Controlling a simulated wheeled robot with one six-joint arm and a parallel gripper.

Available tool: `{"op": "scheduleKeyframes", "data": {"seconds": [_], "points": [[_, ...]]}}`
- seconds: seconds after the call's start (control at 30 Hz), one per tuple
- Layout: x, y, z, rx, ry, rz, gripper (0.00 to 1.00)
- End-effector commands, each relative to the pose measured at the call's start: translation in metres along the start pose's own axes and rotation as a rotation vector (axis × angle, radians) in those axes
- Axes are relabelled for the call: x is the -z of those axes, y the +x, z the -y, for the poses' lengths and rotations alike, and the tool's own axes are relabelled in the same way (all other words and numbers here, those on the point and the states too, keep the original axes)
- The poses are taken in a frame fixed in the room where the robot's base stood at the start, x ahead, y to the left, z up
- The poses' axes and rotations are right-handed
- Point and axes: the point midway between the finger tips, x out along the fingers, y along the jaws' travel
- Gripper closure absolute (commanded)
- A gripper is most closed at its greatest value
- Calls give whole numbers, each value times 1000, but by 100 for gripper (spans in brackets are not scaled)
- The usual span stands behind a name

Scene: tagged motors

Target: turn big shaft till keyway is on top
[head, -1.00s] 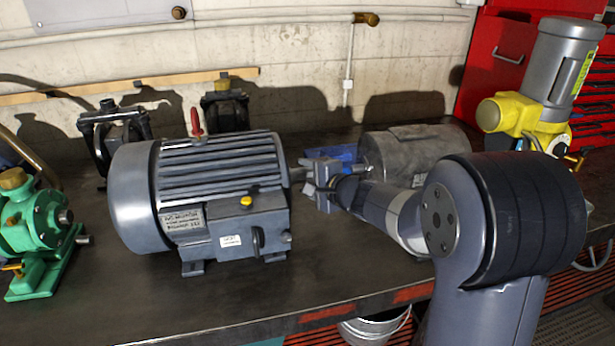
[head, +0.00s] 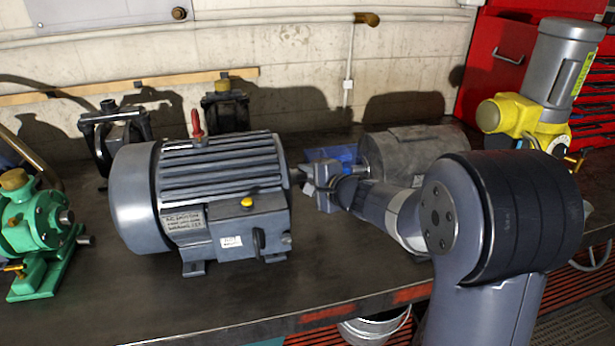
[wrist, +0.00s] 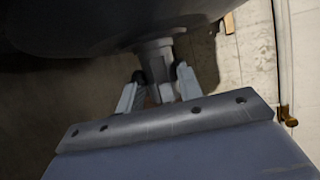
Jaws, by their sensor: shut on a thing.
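The big blue-grey motor (head: 222,190) stands on the bench, left of centre, with its shaft end to the right. Its shaft (wrist: 155,58) shows in the wrist view, coming out of the dark motor end. My gripper (head: 305,178) is at the right end of the motor, in line with the shaft. In the wrist view my gripper (wrist: 159,78) has one finger on each side of the shaft, shut on it. The wrist view is tilted, with the wall at right. I cannot make out the keyway; the fingers and shade hide much of the shaft.
A grey motor (head: 415,150) stands close behind my wrist, with a blue item (head: 335,154) beside it. A green pump (head: 35,235) is at left. A yellow-and-grey machine (head: 550,90) is at right. The bench front (head: 230,295) is clear.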

Motion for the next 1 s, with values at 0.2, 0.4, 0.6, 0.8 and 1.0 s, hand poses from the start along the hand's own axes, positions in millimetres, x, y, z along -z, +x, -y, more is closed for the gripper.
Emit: {"op": "scheduleKeyframes", "data": {"seconds": [0.2,0.4,0.6,0.8,1.0], "points": [[-1,-2,8,-64,25,0,88],[-1,-2,13,-156,62,0,88],[-1,-2,15,-259,105,0,88],[0,-1,16,-362,146,0,88],[1,2,16,-469,190,0,88]]}}
